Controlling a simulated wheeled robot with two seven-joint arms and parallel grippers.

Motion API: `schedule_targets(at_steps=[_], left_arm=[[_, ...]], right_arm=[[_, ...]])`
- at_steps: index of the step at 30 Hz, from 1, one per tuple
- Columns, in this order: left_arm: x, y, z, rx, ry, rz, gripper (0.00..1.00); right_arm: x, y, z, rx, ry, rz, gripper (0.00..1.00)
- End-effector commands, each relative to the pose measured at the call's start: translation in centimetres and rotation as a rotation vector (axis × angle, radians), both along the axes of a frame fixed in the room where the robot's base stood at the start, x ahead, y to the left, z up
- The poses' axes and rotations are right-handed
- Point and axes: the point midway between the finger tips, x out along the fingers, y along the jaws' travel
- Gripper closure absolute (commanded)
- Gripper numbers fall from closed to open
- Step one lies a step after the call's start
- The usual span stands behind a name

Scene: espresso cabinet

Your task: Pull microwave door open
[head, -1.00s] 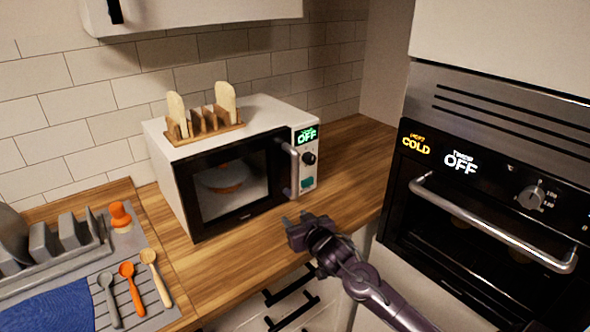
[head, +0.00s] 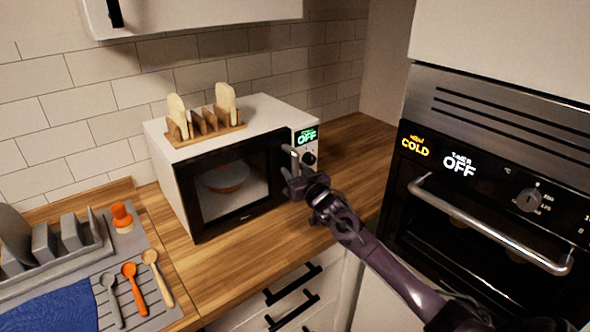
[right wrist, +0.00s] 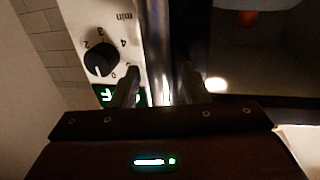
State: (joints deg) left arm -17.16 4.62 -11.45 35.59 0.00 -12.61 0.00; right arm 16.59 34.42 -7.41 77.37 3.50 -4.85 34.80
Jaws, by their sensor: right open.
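The white microwave (head: 170,148) stands on the wooden counter, and its dark glass door (head: 240,218) is closed. The vertical metal door handle (head: 289,154) is at the door's right edge; it also shows in the right wrist view (right wrist: 160,50). My right gripper (head: 291,180) is at the handle, hiding its lower part. In the right wrist view, its open fingers (right wrist: 160,88) are on either side of the handle; I cannot tell whether they touch it. A bowl (head: 226,178) shows through the glass. My left gripper is not in view.
A toast rack (head: 205,130) with bread slices stands on the microwave. A built-in oven (head: 480,200) with a bar handle is at the right. A dish rack (head: 60,255) and several utensils are at the left. The counter before the door is clear.

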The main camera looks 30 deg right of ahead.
Motion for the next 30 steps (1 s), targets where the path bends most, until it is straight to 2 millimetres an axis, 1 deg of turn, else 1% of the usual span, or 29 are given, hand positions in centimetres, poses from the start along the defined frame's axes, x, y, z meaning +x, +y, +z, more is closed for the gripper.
schedule_targets(at_steps=[4, 11, 20, 21, 30], left_arm=[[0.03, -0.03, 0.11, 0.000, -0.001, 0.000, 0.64], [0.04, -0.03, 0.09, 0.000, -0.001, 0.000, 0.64], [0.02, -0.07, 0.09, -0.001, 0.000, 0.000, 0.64], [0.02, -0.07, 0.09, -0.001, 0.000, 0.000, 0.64], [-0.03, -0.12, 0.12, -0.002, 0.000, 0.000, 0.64]], right_arm=[[0.50, -0.03, -0.01, 0.000, 0.001, 0.000, 0.59], [0.51, -0.02, -0.04, -0.001, 0.001, 0.000, 0.59], [0.49, -0.02, -0.03, -0.001, 0.001, 0.000, 0.98], [0.49, -0.02, -0.03, -0.001, 0.001, 0.000, 1.00], [0.45, 0.21, -0.04, 0.000, 0.001, -0.004, 1.00]])
